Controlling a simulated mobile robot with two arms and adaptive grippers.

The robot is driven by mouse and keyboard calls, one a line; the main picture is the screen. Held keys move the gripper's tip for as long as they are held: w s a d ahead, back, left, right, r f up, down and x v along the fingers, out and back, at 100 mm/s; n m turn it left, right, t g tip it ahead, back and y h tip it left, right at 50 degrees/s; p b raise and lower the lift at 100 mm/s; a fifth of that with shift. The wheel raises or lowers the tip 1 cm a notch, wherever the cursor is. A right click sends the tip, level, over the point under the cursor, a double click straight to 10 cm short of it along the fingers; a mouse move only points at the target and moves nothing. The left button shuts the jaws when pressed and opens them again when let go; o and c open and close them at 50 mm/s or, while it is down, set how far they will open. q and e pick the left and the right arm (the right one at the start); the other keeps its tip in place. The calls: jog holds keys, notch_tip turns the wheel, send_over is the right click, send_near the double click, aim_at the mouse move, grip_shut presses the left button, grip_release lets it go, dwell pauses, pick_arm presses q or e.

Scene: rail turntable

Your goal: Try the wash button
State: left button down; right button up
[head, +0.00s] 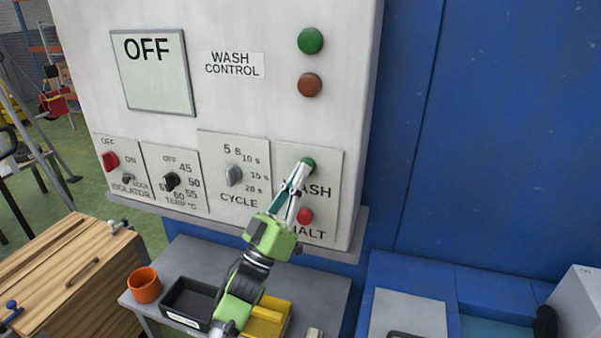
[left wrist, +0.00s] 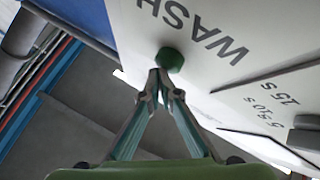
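The green WASH button (head: 308,164) is at the top of the lower right plate of the wash control panel (head: 220,110). It also shows in the left wrist view (left wrist: 170,60). My left gripper (head: 300,172) is at the button, its fingertips together and empty. In the left wrist view the fingertips (left wrist: 159,76) meet at the button's edge; I cannot tell whether it is pressed in. The display (head: 155,72) reads OFF. My right gripper is not in view.
A green lamp (head: 310,40) and a dull red-brown lamp (head: 310,85) are above. The red isolator knob (head: 110,161), temperature knob (head: 170,182) and cycle knob (head: 234,175) are to the left. Below, a grey shelf holds an orange cup (head: 144,286) and a black tray (head: 188,302).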

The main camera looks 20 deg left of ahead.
pick_arm(q)
jog(key=shift+w+f, duration=0.25)
jog(key=shift+f, duration=0.1)
jog(key=s+p, duration=0.1)
jog(key=s, duration=0.2)
jog(key=s+p, duration=0.1)
jog(key=s, duration=0.1)
jog(key=shift+d+f+p, duration=0.15)
jog(key=shift+f+p, duration=0.1)
jog(key=shift+p, duration=0.1)
